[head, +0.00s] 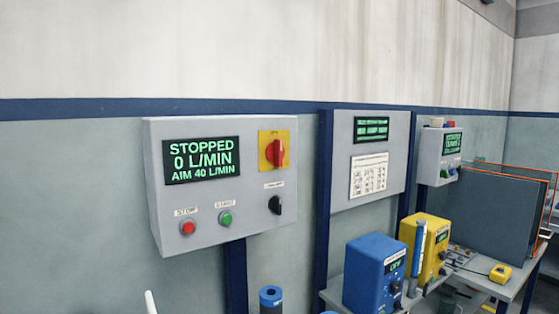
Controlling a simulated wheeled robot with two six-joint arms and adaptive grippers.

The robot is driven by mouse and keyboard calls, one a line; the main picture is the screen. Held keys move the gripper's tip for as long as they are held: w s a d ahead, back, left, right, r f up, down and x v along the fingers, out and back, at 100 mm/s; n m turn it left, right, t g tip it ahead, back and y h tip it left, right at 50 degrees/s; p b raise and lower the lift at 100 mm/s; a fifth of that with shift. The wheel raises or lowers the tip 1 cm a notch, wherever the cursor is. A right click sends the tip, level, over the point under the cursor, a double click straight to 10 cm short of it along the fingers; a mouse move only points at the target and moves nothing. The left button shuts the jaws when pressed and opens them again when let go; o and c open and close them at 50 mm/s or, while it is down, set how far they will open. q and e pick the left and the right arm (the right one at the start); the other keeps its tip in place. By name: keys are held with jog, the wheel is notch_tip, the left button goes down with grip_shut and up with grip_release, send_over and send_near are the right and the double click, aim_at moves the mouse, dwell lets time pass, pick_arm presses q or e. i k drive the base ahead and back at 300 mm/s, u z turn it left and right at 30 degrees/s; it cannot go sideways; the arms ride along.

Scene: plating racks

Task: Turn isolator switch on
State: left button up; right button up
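The isolator switch, a red rotary handle (276,152) on a yellow plate (264,138), sits at the upper right of a grey control box (221,262). Its handle looks roughly upright. The box's display (202,160) reads "STOPPED 0 L/MIN AIM 40 L/MIN" in green. Below are a red stop button (187,227), a green start button (226,218) and a black knob (275,205). Neither of my grippers shows in the head view, so nothing is seen touching the switch.
A second grey panel (345,133) hangs to the right on a blue post. A blue unit (367,275) and a yellow unit (431,252) stand below it. A blue cylinder (270,298) rises at the bottom edge. The space before the control box looks clear.

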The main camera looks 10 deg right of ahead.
aim_at(275, 152)
jog(key=u, duration=1)
jog(key=k, duration=0.5)
jog(key=z, duration=0.05)
